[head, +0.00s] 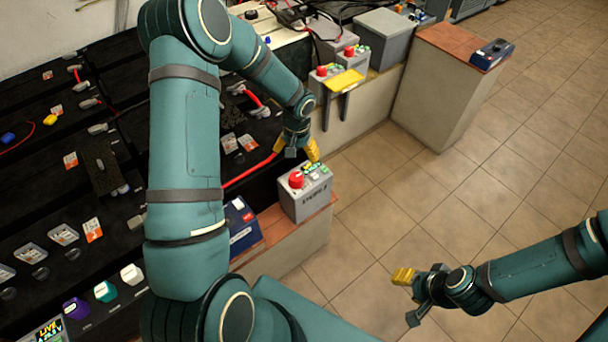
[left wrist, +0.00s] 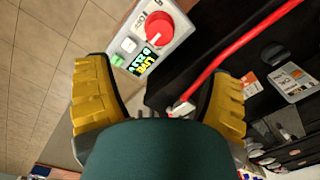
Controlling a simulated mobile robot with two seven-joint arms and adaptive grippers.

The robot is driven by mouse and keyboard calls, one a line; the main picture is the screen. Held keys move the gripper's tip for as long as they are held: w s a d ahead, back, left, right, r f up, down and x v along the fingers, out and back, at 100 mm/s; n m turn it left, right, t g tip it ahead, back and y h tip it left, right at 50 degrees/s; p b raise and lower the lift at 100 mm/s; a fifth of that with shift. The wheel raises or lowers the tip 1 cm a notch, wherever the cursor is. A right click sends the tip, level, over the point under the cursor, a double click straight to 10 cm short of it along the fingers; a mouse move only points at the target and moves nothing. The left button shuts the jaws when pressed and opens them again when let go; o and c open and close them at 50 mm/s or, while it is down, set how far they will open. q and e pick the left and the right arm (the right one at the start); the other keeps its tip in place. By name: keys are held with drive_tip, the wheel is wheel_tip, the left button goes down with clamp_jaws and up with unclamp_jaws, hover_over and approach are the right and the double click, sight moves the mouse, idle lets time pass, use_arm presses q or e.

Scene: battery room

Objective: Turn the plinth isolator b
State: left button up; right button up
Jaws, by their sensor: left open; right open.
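A grey isolator box (head: 305,200) with a red rotary knob (head: 296,180) and small coloured buttons stands on a low brick-topped plinth; its lettering is too small to read surely. In the left wrist view the red knob (left wrist: 159,29) shows at the top, beyond the fingers. My left gripper (head: 300,153) is open and empty, just above and behind this box, apart from the knob. Similar boxes with red knobs (head: 322,71) (head: 349,51) stand further back; I cannot tell which is b. My right gripper (head: 408,297) is open and empty over the floor.
Black battery racks (head: 110,160) with red cables (head: 248,175) fill the left. A blue device (head: 240,224) sits beside the box. A yellow-topped bracket (head: 344,80) juts out behind. A brick-topped plinth (head: 440,44) stands at the back. The tiled floor (head: 480,190) is clear.

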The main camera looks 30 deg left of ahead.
sight(296, 177)
use_arm(q)
wheel_tip(296, 177, down, 14)
drive_tip(key=shift+s+a+r+b, duration=0.15)
drive_tip(key=shift+r+b, duration=0.1)
drive_tip(key=shift+b, duration=0.95)
drive_tip(key=c, duration=1.2)
